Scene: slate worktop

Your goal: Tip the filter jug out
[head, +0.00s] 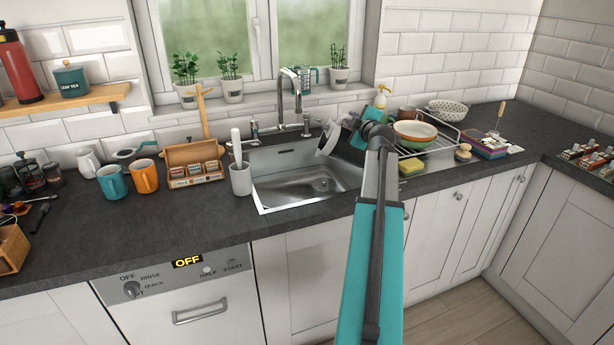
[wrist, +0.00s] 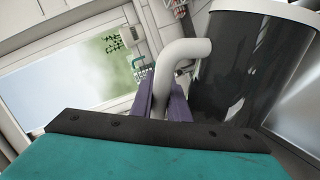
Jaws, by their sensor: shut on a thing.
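The filter jug (head: 327,139) is held over the right side of the sink (head: 300,180), clear of the basin floor, and looks tilted. In the wrist view the jug (wrist: 235,70) has a dark, see-through body with a pale rim and a white handle (wrist: 183,52). My gripper (wrist: 167,97) is shut on that handle, one purple finger on each side. In the head view my gripper (head: 350,124) and arm partly hide the jug. I cannot tell whether any water is in it or running from it.
The tap (head: 293,88) rises behind the sink, left of the jug. A dish rack (head: 440,142) with a bowl (head: 414,132) and a yellow sponge (head: 411,166) lie close on the right. A white pot with a utensil (head: 240,178) stands at the sink's left edge.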

